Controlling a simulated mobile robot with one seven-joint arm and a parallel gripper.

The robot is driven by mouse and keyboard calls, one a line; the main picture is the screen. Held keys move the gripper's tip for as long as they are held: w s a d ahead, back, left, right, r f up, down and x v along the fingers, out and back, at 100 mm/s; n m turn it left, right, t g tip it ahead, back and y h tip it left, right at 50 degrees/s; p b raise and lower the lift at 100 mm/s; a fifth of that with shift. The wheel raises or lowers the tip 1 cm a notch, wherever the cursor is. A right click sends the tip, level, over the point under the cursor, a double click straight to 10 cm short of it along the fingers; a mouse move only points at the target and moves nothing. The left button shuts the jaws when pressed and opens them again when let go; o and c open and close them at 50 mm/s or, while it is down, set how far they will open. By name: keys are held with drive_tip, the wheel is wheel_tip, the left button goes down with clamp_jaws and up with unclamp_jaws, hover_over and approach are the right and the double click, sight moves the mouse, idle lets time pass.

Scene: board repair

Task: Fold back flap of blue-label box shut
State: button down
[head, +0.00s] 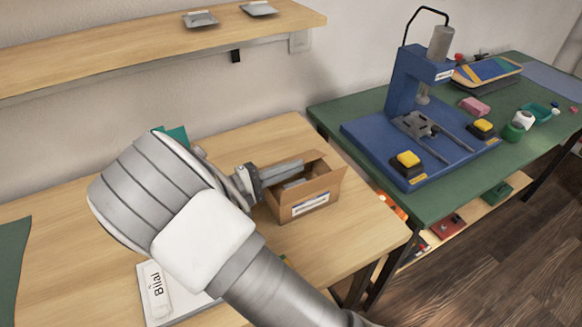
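The cardboard box (321,189) stands on the wooden table near its right part. A white label with blue marking (311,203) is on its front side. Its top looks at least partly open, and a raised brown flap edge shows at the back right. My gripper (298,172) reaches in from the left over the box's top, with its long grey fingers near the back edge. Whether the fingers touch the back flap I cannot tell. The gripper and my arm hide the left part of the box. The gap between the fingers is not clear.
A teal object (178,134) stands behind my wrist. A green-topped bench (440,203) with a blue press (405,85) adjoins at right. A shelf (120,47) hangs above.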

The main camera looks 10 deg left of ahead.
drive_tip(key=c, duration=1.1)
unclamp_jaws()
drive_tip(key=shift+o, duration=0.2)
